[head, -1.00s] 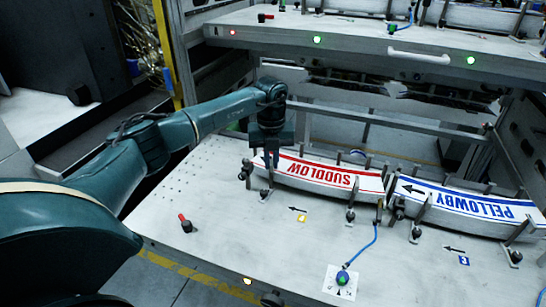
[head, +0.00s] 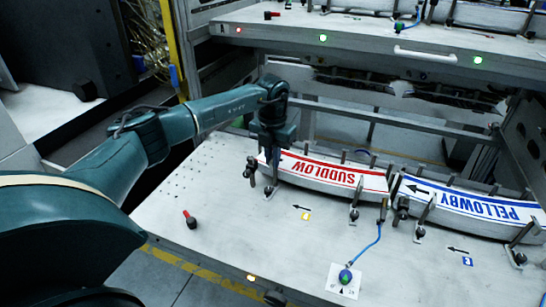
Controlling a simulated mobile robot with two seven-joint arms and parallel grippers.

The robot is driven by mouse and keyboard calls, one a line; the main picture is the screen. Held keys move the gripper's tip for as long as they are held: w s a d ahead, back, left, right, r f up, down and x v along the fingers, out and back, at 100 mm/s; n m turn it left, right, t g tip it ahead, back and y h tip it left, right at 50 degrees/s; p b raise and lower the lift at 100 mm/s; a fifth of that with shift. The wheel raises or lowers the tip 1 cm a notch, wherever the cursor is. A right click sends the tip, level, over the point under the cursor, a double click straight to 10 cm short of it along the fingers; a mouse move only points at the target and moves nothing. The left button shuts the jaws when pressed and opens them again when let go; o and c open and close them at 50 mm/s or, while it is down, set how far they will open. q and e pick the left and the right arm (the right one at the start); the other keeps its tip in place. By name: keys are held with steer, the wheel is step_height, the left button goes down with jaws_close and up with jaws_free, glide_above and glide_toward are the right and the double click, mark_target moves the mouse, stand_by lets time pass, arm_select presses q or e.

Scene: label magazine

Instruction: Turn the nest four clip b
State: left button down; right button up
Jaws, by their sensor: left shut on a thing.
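My left gripper (head: 273,172) points down at the nest's left end, shut on the top of the front left clip. Its fingers hide the clip's upper part. No letters marking the clips are legible. My right gripper is not in view.
A blue cable (head: 373,245) runs to a green-and-blue knob (head: 345,276) in front. A red-topped peg (head: 190,219) stands on the left. A shelf (head: 390,50) overhangs the back.

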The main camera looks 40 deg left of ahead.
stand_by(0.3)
arm_select(q)
steer(key=c, duration=1.5)
jaws_free()
steer(key=shift+r, duration=0.1)
step_height(320, 180, up, 13)
steer(key=shift+r+b, duration=0.1)
steer(key=shift+b, duration=0.3)
